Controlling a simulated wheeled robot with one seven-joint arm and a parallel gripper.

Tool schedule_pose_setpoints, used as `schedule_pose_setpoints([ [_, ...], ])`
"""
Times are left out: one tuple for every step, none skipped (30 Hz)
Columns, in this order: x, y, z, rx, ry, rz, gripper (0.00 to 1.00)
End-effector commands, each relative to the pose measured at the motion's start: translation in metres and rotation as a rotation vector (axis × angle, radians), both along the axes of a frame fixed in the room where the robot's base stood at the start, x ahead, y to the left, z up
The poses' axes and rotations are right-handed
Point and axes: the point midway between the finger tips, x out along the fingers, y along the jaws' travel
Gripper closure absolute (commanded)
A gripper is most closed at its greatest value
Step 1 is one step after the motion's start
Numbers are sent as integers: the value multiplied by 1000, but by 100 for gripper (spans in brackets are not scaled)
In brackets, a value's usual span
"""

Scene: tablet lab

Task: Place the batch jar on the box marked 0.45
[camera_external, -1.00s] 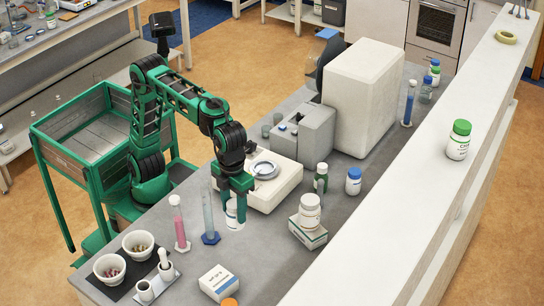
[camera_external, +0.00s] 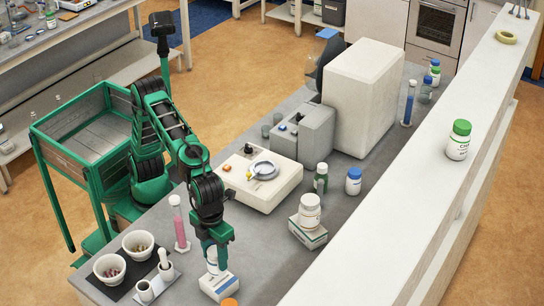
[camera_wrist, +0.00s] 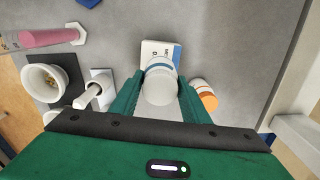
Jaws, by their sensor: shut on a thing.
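My gripper (camera_external: 216,238) is shut on a white jar (camera_external: 212,259), held upright at the near end of the grey bench. The jar is directly over a small white box (camera_external: 218,286) with printing on it; I cannot tell whether its bottom touches the box top. In the wrist view the jar (camera_wrist: 160,84) sits between the green fingers (camera_wrist: 160,92), and the box (camera_wrist: 157,47) shows partly beneath and beyond it. The print on the box is too small to read surely. Another white box (camera_external: 307,235), further right, carries a larger white jar (camera_external: 309,211).
An orange-capped bottle (camera_wrist: 204,94) stands close beside the right finger. The balance (camera_external: 262,178) is behind.

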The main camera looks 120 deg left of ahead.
Motion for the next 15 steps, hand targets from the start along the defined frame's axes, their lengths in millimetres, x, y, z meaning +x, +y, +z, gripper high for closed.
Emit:
schedule_pose_setpoints([
  [0,0,-4,0,1,0,82],
  [0,0,-7,0,1,0,82],
  [0,0,-12,1,2,0,82],
  [-1,0,-16,1,3,0,82],
  [-1,0,-20,1,3,0,82],
  [-1,0,-26,1,3,0,82],
  [-1,0,-30,2,4,0,82],
  [-1,0,-34,1,3,0,82],
  [0,0,-37,0,1,0,82],
  [0,0,-38,0,1,0,82],
  [0,0,-39,0,1,-1,82],
  [0,0,-39,0,0,-1,82],
  [0,0,-38,0,0,-1,82],
  [0,0,-38,0,0,-1,82],
  [0,0,-38,0,0,-1,82],
])
